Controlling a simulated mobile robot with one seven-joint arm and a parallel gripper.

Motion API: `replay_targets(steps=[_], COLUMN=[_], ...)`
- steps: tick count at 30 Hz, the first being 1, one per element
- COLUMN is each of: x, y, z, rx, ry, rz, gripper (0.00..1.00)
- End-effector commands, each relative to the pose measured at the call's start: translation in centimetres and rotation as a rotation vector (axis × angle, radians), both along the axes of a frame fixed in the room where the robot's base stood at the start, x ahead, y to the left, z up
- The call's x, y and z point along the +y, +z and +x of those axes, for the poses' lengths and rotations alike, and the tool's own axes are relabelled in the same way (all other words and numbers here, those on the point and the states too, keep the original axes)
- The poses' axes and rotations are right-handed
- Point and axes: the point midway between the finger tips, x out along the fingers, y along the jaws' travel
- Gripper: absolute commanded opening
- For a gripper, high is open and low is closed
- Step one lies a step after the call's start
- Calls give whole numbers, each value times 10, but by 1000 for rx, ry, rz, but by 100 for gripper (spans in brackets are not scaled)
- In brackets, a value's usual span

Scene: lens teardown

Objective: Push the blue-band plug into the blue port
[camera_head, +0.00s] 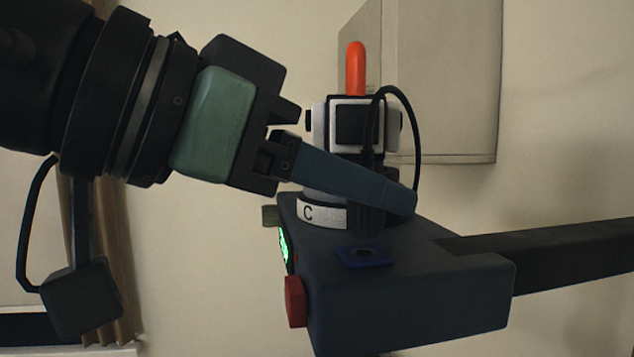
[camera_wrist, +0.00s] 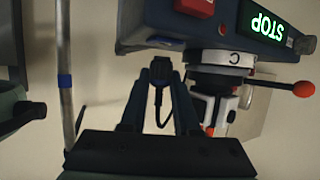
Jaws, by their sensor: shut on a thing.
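My gripper (camera_head: 398,200) reaches in from the left in the head view, its fingers in front of the dark box (camera_head: 410,300). In the wrist view my gripper (camera_wrist: 162,74) is shut on a small black plug (camera_wrist: 161,70), with a black cable curving below it. A blue band on the plug is hard to make out. The plug is mostly hidden by the fingers in the head view. The blue port (camera_head: 364,257), a blue square with a dark hole, is on top of the box, below and left of the fingertips. The plug appears apart from the port.
A white-and-black device (camera_head: 350,122) with an orange-tipped lever (camera_head: 356,68) stands on the box behind my fingers. A black cable (camera_head: 417,130) loops from it. A red button (camera_head: 295,302) sticks out of the box. A dark bar (camera_head: 560,250) extends right.

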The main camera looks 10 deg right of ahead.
Motion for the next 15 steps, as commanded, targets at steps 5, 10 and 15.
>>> replay_targets(steps=[5, 10, 15], x=[0, 0, 0], y=[0, -3, -6], z=[0, 0, 0], rx=[0, 0, 0], ry=[1, 1, 1], rz=[0, 0, 0], gripper=[0, 0, 0])
